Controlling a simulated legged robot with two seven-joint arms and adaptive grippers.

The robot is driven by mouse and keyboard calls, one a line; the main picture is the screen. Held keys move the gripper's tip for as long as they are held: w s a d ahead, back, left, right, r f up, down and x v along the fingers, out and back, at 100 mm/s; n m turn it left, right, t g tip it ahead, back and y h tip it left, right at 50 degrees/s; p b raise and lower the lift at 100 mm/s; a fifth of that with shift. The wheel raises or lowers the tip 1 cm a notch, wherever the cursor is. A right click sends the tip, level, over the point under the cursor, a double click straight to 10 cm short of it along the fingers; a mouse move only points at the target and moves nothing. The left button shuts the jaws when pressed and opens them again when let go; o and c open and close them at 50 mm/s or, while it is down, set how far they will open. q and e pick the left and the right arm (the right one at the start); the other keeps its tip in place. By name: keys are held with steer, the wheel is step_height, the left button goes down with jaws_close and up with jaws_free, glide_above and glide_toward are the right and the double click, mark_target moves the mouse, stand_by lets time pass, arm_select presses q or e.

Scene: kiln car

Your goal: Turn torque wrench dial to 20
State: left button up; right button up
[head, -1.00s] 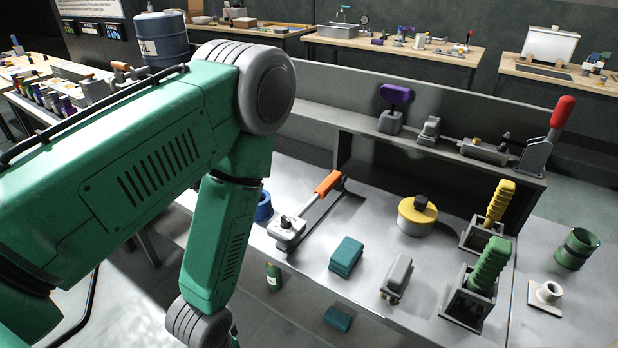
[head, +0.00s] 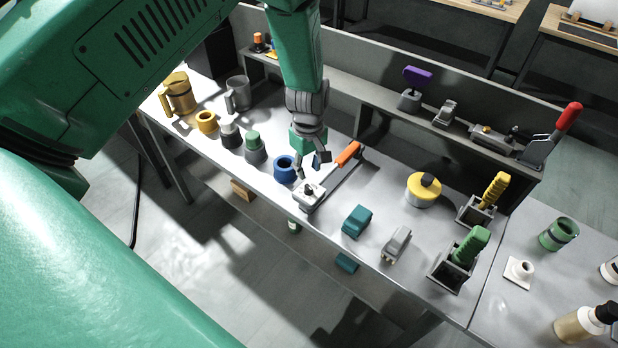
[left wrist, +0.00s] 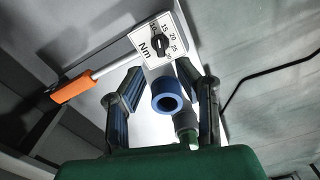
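The torque wrench lies on the grey bench, its orange handle (head: 348,153) pointing up and right. Its pale dial head (head: 309,193) is at the near end and carries a dark knob. In the left wrist view the dial plate (left wrist: 147,53) shows "Nm" and the numbers 15, 20 and 25 beside the black knob (left wrist: 159,45). I cannot tell exactly where the knob points. My left gripper (head: 310,166) is above the bench just behind the dial head, apart from the knob. Its fingers (left wrist: 163,104) are spread and empty in the left wrist view. My right gripper is not in view.
A blue ring (head: 284,168) stands left of the dial head, and it shows between my fingers in the left wrist view (left wrist: 168,95). A teal block (head: 357,221) lies to the right. A grey-green capped item (head: 254,150) is farther left. A raised shelf (head: 380,125) runs behind.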

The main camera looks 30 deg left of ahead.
mark_target(309, 186)
arm_select(q)
steer(key=shift+f+b, duration=0.35)
steer(key=shift+f, duration=0.55)
step_height(309, 186, down, 5)
steer(key=b, duration=0.4)
steer(key=shift+r, duration=0.1)
steer(key=shift+s, duration=0.1)
